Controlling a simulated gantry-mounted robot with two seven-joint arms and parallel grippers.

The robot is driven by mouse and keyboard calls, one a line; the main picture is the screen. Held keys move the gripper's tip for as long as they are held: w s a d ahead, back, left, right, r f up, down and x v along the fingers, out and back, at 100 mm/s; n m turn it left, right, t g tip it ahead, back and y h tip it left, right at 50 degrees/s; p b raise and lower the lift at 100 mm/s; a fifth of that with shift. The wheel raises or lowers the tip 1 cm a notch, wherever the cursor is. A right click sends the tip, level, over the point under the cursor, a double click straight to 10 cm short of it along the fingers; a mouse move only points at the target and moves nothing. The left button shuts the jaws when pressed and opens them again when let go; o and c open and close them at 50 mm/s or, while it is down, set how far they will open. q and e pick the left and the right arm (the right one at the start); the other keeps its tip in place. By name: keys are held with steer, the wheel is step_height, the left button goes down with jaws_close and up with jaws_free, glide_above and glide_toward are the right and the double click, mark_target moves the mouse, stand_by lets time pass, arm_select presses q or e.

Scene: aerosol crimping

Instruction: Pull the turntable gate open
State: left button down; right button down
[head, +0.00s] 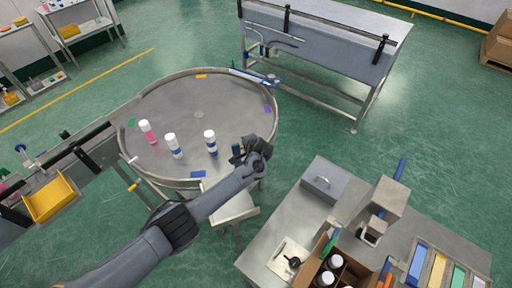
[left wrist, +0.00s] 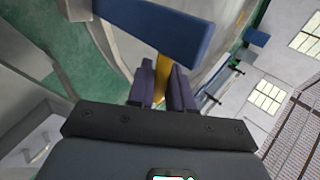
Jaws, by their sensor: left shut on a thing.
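The round steel turntable (head: 180,100) has a raised rim. My left gripper (head: 238,152) reaches its near right edge. In the left wrist view the two dark fingers (left wrist: 165,88) are shut on a narrow yellow handle (left wrist: 162,70). A blue bar (left wrist: 155,32) lies just beyond the fingers and looks joined to the handle; I take it for the turntable gate. In the head view my gripper mostly hides the gate. My right gripper is not in view.
A workbench (head: 310,205) with an open carton (head: 335,268) is at the lower right. A yellow bin (head: 50,198) is at left. Open floor lies right of the turntable.

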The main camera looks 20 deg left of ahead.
arm_select(q)
steer(key=shift+w+f, duration=0.1)
steer(key=shift+f, duration=0.05)
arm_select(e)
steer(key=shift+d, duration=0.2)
arm_select(q)
steer(key=c, duration=1.2)
jaws_free()
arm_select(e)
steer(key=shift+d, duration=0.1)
arm_select(q)
steer(key=shift+d+r, duration=0.25)
steer(key=shift+r, duration=0.25)
steer(key=p+v, duration=0.1)
steer(key=v, duration=0.9)
steer(key=shift+f, duration=0.2)
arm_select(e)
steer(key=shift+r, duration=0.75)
arm_select(q)
steer(key=shift+d, duration=0.1)
steer(key=shift+s, duration=0.2)
